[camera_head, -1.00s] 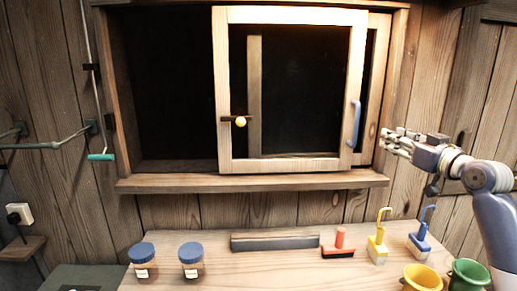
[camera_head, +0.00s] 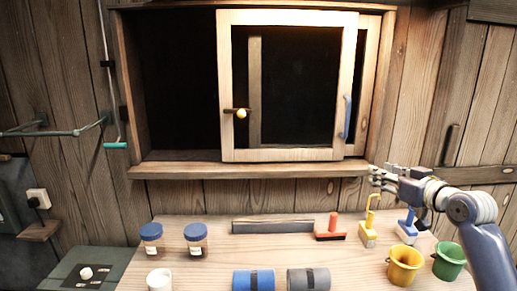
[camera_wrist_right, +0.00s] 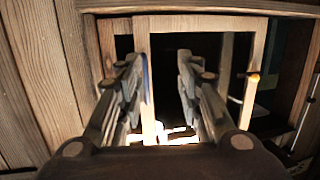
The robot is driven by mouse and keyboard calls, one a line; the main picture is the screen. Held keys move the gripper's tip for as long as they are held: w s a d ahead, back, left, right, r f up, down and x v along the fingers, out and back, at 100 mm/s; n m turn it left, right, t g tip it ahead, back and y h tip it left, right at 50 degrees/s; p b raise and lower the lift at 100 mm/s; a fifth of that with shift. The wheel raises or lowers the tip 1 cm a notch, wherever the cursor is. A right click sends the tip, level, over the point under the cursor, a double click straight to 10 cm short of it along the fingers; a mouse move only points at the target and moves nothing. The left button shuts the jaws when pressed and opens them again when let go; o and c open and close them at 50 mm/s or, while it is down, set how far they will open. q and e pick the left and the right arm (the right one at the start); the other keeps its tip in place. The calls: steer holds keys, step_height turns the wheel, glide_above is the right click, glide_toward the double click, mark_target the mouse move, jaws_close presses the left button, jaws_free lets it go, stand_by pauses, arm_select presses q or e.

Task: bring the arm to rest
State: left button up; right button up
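My right gripper (camera_head: 378,178) is at the right, above the back right of the workbench and in front of the wooden wall, just right of the cabinet shelf. In the right wrist view its two fingers (camera_wrist_right: 157,95) are spread apart with nothing between them. It points towards the cabinet's sliding door (camera_head: 287,152), which has a blue handle (camera_head: 347,117) and a yellow knob (camera_head: 241,113). The gripper is apart from the handle. My left gripper is not in view.
The workbench (camera_head: 210,272) carries two blue-lidded jars (camera_head: 152,240), a red-handled tool (camera_head: 331,232), a yellow tool (camera_head: 368,236), a blue tool (camera_head: 407,224), a yellow bucket (camera_head: 404,268) and a green bucket (camera_head: 449,262). Two rolls (camera_head: 254,281) lie at the front. The cabinet's left side is open and dark.

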steer(key=s+a+f+g, duration=0.2)
steer(key=s+a+f, duration=0.3)
steer(key=f, duration=0.5)
steer(key=s+a+f+g+h, duration=0.1)
steer(key=s+a+f+g, duration=0.1)
steer(key=s+f, duration=0.6)
steer(key=s+a+f+g, duration=0.2)
steer(key=s+a+f, duration=0.25)
steer(key=f, duration=0.65)
steer(key=s+f+m+g+h, duration=0.1)
steer(key=s+f+g, duration=0.3)
steer(key=s, duration=1)
steer(key=s+f+g+h, duration=0.2)
steer(key=s+f, duration=0.3)
steer(key=s, duration=1)
step_height(320, 180, down, 28)
steer(key=s+g, duration=0.1)
steer(key=s+d+f+g, duration=0.1)
steer(key=s+d+f, duration=0.1)
steer(key=s+f, duration=1.3)
steer(key=shift+s+g, duration=0.3)
steer(key=shift+s, duration=0.65)
